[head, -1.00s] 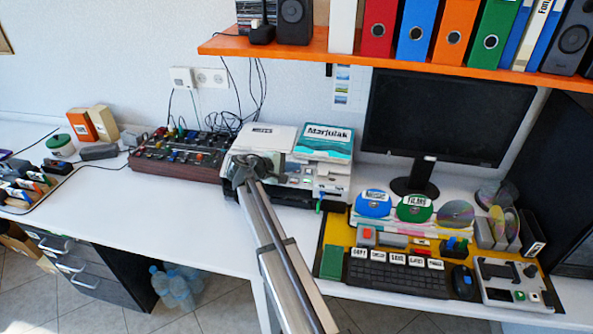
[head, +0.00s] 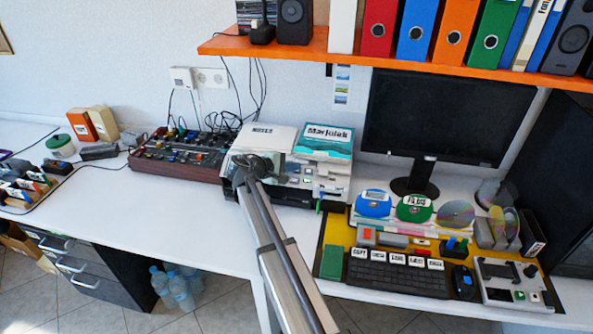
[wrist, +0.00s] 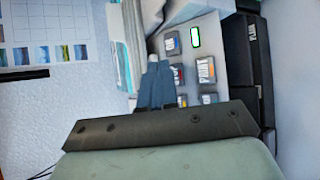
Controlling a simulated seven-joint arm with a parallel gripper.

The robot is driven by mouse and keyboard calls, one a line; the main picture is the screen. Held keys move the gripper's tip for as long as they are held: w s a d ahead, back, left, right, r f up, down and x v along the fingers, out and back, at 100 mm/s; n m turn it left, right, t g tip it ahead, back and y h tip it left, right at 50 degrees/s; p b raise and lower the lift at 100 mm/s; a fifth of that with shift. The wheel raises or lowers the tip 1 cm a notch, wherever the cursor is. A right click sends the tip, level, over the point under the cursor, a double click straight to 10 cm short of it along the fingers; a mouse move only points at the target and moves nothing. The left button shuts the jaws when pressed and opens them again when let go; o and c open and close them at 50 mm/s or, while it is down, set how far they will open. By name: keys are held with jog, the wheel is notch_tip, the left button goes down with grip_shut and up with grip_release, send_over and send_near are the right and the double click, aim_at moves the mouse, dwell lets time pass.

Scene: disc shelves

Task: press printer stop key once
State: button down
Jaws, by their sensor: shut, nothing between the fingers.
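The printer (head: 325,178) stands on the white desk, left of the monitor. In the wrist view its pale key panel (wrist: 190,52) holds several small dark keys and a green-lit window (wrist: 195,36). One key (wrist: 172,43) lies just beyond my fingertips, and another (wrist: 206,69) lies to their right. The labels are too small to read, so I cannot tell which is the stop key. My gripper (wrist: 158,62) is shut and empty, its fingertips over the panel's left part; whether they touch it I cannot tell. My arm hides part of the printer's front in the head view.
A mixer box (head: 180,158) with colored knobs sits left of the printer. The monitor (head: 437,118) stands to the right, behind discs and a keyboard (head: 395,277). An orange shelf (head: 400,60) with binders hangs above.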

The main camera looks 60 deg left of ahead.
jog(key=shift+f, duration=0.1)
jog(key=shift+w+a+f, duration=0.15)
jog(key=shift+f, duration=0.1)
jog(key=shift+w+a+f, duration=0.1)
jog(key=shift+a+f, duration=0.05)
jog(key=shift+f, duration=0.25)
dwell(0.9)
jog(key=shift+r, duration=0.1)
dwell(0.3)
jog(key=shift+s+d+r, duration=0.3)
jog(key=shift+r, duration=0.35)
jog(key=shift+s+d+r, duration=0.3)
jog(key=shift+r, duration=0.45)
jog(key=shift+s+d+r, duration=0.25)
jog(key=shift+r, duration=0.45)
jog(key=shift+s+d+r, duration=0.3)
jog(key=shift+r, duration=0.45)
